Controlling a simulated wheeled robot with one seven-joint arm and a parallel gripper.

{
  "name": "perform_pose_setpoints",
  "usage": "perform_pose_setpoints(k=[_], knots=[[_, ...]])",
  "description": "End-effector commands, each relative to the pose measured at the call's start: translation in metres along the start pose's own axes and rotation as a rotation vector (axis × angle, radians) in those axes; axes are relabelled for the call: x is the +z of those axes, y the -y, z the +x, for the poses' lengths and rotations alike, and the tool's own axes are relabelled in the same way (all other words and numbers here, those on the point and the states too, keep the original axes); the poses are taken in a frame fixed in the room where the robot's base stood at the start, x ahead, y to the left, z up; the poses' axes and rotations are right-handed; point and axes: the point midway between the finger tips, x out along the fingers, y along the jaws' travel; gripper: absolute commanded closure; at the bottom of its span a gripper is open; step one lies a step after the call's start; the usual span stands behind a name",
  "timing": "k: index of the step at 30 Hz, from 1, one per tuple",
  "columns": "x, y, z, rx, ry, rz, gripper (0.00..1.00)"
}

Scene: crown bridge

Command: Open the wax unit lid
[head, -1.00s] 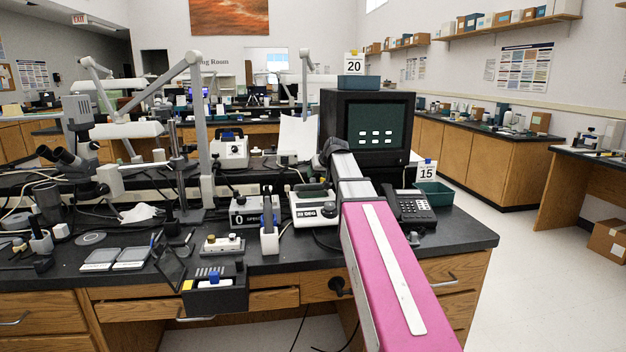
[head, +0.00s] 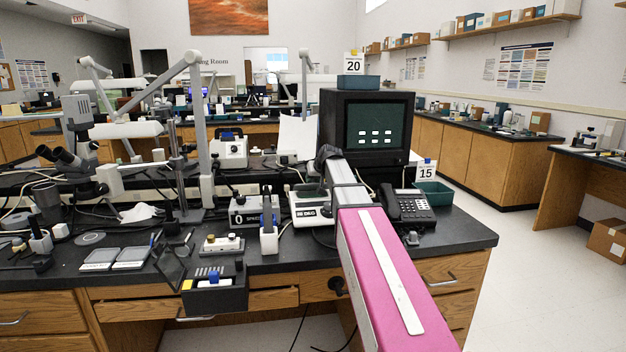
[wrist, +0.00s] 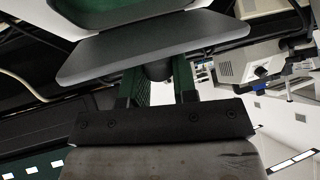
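The wax unit (head: 309,209) appears to be the small white box with dark lettering near the middle of the bench. Its top is partly hidden behind my arm in the head view, so I cannot tell exactly how the lid sits. In the wrist view a grey panel with a green area, apparently the lid (wrist: 150,48), fills the upper middle. My gripper (wrist: 158,82) is just in front of it, its two green-padded fingers apart. A dark round knob (wrist: 158,71) shows between the fingers, with a gap visible on each side.
A black monitor (head: 366,130) stands behind my arm, and a telephone (head: 408,207) is to its right. A grey control box (head: 253,211) and a white-and-blue holder (head: 269,236) stand to the left of the wax unit.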

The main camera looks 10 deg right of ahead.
Motion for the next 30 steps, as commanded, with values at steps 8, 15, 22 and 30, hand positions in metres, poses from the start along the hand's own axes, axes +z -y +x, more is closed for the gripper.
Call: perform_pose_setpoints(k=[8, 15, 22, 30], knots=[[-0.007, -0.001, 0.002, -0.002, 0.051, 0.013, 1.0], [-0.023, -0.003, 0.007, -0.01, 0.198, 0.052, 1.0], [-0.037, -0.006, 0.015, -0.019, 0.384, 0.101, 1.0], [-0.045, -0.008, 0.021, -0.026, 0.508, 0.134, 1.0]])
